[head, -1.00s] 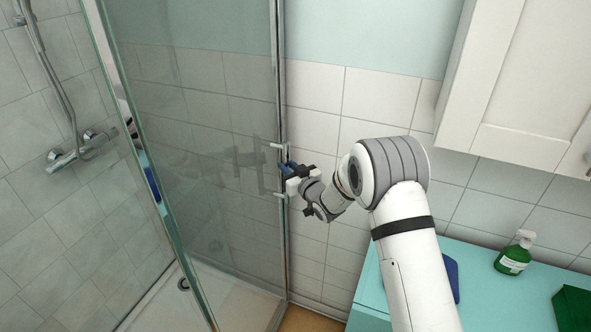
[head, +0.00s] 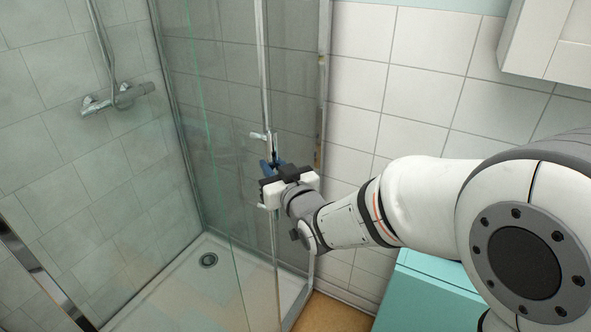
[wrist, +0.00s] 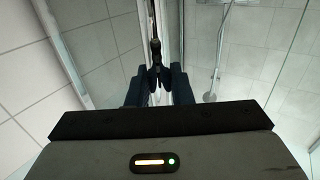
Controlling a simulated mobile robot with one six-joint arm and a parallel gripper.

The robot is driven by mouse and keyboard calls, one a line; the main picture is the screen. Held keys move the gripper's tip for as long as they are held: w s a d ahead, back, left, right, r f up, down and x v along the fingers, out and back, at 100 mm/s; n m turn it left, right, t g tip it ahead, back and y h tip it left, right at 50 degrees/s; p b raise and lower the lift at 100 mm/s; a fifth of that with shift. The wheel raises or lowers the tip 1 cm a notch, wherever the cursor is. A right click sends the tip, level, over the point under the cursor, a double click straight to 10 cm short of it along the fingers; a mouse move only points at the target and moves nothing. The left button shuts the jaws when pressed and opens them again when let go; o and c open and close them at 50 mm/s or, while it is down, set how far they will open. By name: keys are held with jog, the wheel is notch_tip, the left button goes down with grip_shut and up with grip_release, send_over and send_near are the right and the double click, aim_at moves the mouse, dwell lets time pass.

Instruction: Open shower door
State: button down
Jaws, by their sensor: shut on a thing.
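The glass shower door (head: 228,130) is in the middle of the head view, with a slim metal upright along its right edge. Its handle (head: 257,136) is a vertical metal bar on short stubs at that edge. My gripper (head: 273,166) is shut on the handle, with its blue fingers around the bar. In the wrist view the handle (wrist: 156,28) runs down between the two dark fingertips (wrist: 157,82). The part of the bar inside the fingers is hidden. The door's edge stands to the left of the metal wall post (head: 325,80) in the head view.
The shower tray (head: 165,285) with its drain lies behind the glass, and a mixer tap (head: 118,98) is on the tiled wall. A teal counter (head: 415,300) is below my arm. A white wall cabinet (head: 555,40) is at upper right.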

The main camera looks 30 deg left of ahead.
jog(key=shift+s+a+r+b, duration=0.15)
jog(key=shift+s+b, duration=0.45)
jog(key=shift+s, duration=1.05)
jog(key=c, duration=1.3)
grip_release()
jog(key=shift+c, duration=0.2)
jog(key=b+v, duration=0.1)
jog(key=v, duration=0.6)
jog(key=shift+s+d, duration=0.2)
jog(key=shift+d, duration=0.15)
